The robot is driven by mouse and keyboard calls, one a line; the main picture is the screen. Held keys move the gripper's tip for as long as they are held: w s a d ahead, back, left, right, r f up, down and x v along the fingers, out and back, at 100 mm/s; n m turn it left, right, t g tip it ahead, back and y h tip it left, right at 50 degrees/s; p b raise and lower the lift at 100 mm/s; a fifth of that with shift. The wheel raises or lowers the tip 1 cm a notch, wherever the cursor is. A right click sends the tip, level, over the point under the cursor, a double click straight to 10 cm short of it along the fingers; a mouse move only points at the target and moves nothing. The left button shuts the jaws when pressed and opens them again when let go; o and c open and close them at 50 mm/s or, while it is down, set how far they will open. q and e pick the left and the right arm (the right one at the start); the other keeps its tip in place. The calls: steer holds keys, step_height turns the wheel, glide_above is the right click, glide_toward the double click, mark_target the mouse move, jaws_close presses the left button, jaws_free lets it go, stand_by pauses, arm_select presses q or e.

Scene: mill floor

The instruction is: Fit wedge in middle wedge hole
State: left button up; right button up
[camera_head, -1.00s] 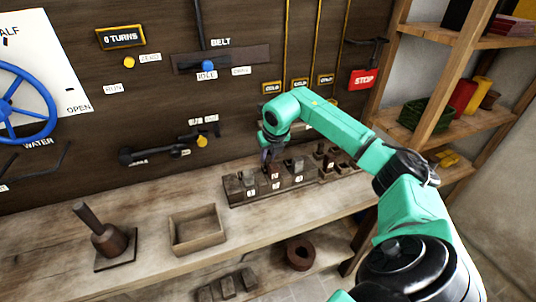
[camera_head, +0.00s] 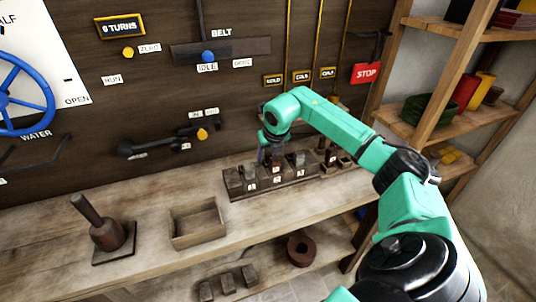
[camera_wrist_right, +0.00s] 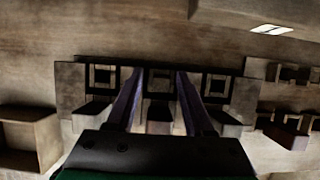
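The wedge rack (camera_head: 232,188) is a long dark block on the bench with labels 1, 2 and 3. In the right wrist view the rack (camera_wrist_right: 73,77) shows square openings, with the middle wedge hole (camera_wrist_right: 158,80) between my fingers. Small grey wedge-like blocks stand at the left (camera_head: 250,172) and right (camera_head: 299,161) positions. My right gripper (camera_head: 266,156) is over the middle of the rack. In the wrist view its fingers (camera_wrist_right: 159,78) are apart, one on each side of the middle position. I cannot tell whether they touch a wedge. My left gripper is not in view.
An empty wooden tray (camera_head: 197,240) and a dark post on a base (camera_head: 107,238) stand on the bench to the left. More small holders (camera_head: 335,160) lie right of the rack. Levers and signs cover the wall behind. A shelf unit (camera_head: 440,90) stands at the right.

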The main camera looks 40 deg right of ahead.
steer(key=shift+d+f, duration=0.15)
steer(key=shift+d, duration=0.1)
steer(key=b+v, duration=0.1)
steer(key=v, duration=1.3)
steer(key=shift+r, duration=0.3)
steer(key=shift+s+f, duration=0.1)
